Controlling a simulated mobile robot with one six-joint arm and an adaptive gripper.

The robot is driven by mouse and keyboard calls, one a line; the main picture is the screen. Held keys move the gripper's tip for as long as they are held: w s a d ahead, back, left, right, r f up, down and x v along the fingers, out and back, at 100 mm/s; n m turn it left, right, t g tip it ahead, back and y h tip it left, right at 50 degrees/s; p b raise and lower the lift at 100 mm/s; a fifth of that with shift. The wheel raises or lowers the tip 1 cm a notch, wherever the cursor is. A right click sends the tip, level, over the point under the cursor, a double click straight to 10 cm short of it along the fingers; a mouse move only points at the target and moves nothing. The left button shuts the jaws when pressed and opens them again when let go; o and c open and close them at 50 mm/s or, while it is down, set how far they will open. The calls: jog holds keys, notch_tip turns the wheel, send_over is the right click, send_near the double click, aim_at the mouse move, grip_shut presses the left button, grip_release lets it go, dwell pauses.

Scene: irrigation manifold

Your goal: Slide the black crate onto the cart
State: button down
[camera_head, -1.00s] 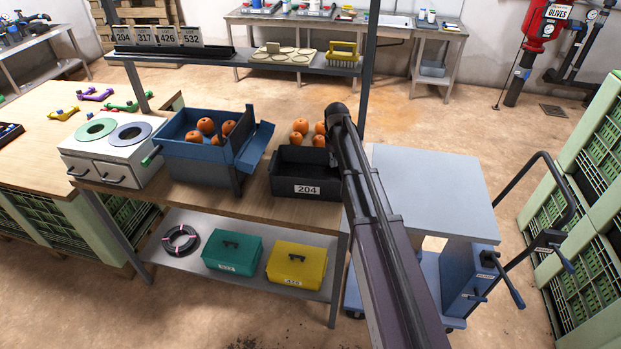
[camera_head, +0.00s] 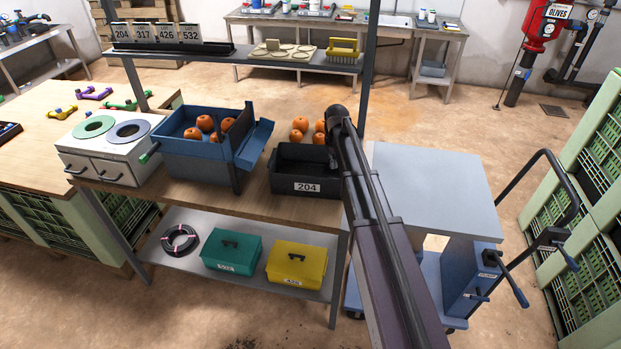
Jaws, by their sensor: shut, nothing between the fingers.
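The black crate (camera_head: 307,187), labelled 204, stands upright on the right end of the wooden bench (camera_head: 205,205). Its inside looks dark and empty where I can see it. My arm crosses in front of its right side and hides that end. The cart (camera_head: 430,185) has a flat grey top and stands just right of the bench, its near left part covered by my arm. I cannot tell whether bench and cart touch. My gripper is not visible; the arm's dark upper end is beside the crate's right back corner.
A blue bin (camera_head: 195,160) with oranges stands left of the crate. Loose oranges (camera_head: 300,127) lie behind the crate. A shelf post (camera_head: 368,70) rises behind the crate's right end. The cart top is clear. Green crates (camera_head: 590,190) stand at the right.

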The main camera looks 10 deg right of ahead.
jog(key=shift+f+b, duration=1.1)
jog(key=shift+f, duration=0.2)
jog(key=shift+d, duration=0.2)
jog(key=shift+s+d, duration=0.6)
jog(key=shift+d, duration=1.25)
jog(key=shift+s+d, duration=0.65)
jog(key=shift+d, duration=1.2)
jog(key=shift+s+d, duration=0.6)
jog(key=shift+d, duration=1.25)
jog(key=shift+s+d, duration=0.6)
jog(key=shift+d, duration=1.3)
jog(key=shift+s+d, duration=0.65)
jog(key=shift+d, duration=1.25)
jog(key=shift+s+d, duration=0.6)
jog(key=shift+d, duration=1.4)
